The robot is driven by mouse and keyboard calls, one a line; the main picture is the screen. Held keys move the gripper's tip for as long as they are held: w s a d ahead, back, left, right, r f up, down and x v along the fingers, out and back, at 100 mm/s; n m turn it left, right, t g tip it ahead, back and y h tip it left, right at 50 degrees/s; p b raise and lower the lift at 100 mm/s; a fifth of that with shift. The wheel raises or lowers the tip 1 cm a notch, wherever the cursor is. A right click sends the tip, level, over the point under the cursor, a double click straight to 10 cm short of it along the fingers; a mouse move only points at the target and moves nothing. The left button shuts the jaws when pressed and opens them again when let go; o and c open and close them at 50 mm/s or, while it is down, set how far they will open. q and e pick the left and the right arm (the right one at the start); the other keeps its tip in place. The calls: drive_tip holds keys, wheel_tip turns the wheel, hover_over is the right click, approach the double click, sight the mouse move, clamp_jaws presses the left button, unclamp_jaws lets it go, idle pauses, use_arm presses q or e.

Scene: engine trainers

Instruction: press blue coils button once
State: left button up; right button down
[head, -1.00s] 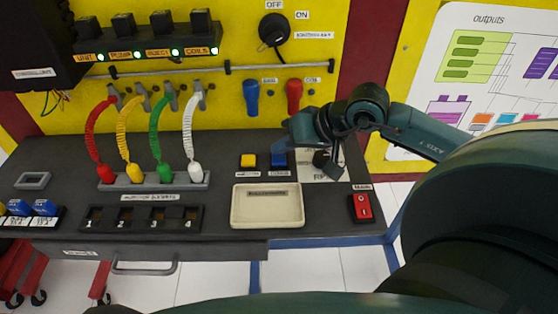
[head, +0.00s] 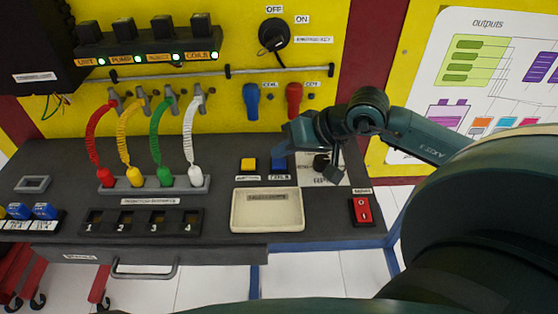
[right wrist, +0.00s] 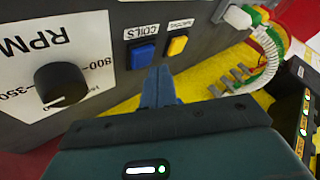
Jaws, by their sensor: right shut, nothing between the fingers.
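The blue coils button (head: 279,162) sits on the dark console top, right of the yellow button, with a label below it. In the right wrist view the blue button (right wrist: 143,55) shows close up, with its COILS label upside down. My right gripper (head: 286,146) is over the console just behind the blue button in the head view. In the right wrist view its closed blue fingertips (right wrist: 160,76) are empty and point close to the button's edge; I cannot tell whether they touch it. My left gripper is not in view.
The yellow button (head: 249,164) is close beside the blue one. The RPM knob (right wrist: 62,84) stands on its white plate on the other side. A cream tray (head: 267,228) and a red switch (head: 362,209) are in front. Coiled cables and a yellow panel are nearby.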

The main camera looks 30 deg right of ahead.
sight(284, 164)
drive_tip(key=shift+f, duration=0.1)
idle(0.7)
drive_tip(key=shift+f+b, duration=0.35)
drive_tip(key=shift+b, duration=0.6)
drive_tip(key=shift+f+b, duration=0.5)
drive_tip(key=shift+b, duration=0.3)
idle(0.5)
drive_tip(key=shift+r, duration=0.9)
drive_tip(key=shift+r+p, duration=0.95)
drive_tip(key=shift+r, duration=1.55)
